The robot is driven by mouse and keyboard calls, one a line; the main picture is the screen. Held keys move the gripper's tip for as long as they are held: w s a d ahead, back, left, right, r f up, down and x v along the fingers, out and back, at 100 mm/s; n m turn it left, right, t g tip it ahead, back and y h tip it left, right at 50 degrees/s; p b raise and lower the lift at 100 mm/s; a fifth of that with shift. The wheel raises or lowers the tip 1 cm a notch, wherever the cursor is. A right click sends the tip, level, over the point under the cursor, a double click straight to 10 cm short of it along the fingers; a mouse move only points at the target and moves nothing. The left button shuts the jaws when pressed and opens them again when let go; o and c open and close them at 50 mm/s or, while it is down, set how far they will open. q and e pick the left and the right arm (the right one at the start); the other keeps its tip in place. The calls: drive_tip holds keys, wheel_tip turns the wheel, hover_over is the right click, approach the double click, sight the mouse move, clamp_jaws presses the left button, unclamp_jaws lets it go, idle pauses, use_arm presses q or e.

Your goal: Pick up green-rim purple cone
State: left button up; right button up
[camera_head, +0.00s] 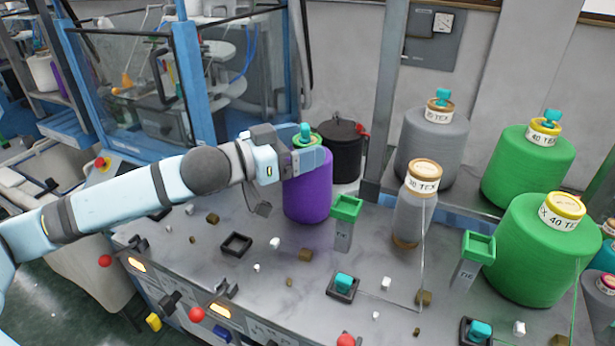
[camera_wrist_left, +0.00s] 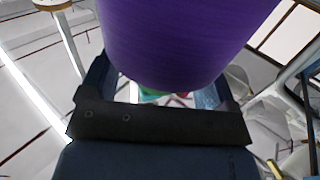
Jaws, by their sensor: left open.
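The purple cone (camera_head: 307,192) stands upright on the grey machine top, left of centre in the head view. Its green rim (camera_head: 313,139) and a teal peg show at its top. My left gripper (camera_head: 306,148) is at the top of the cone, its open fingers on either side of it; whether they touch it I cannot tell. The gripper hides part of the rim. In the left wrist view the purple cone (camera_wrist_left: 185,40) fills the upper middle, between the left gripper's fingers (camera_wrist_left: 162,92). My right gripper is in neither view.
A black pot (camera_head: 341,147) stands close behind the purple cone. A green-topped post (camera_head: 346,210) is close to its right. Grey cones (camera_head: 432,140) and green cones (camera_head: 527,170) stand further right. Small bits and black square holders (camera_head: 236,245) lie in front.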

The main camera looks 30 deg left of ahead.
use_arm(q)
drive_tip(key=shift+c, duration=1.1)
drive_tip(key=c, duration=1.3)
drive_tip(key=shift+r, duration=0.1)
drive_tip(key=shift+r, duration=0.2)
wheel_tip(320, 180, up, 20)
drive_tip(key=shift+f+p, duration=0.25)
drive_tip(key=shift+p, duration=0.05)
drive_tip(key=shift+r, duration=0.1)
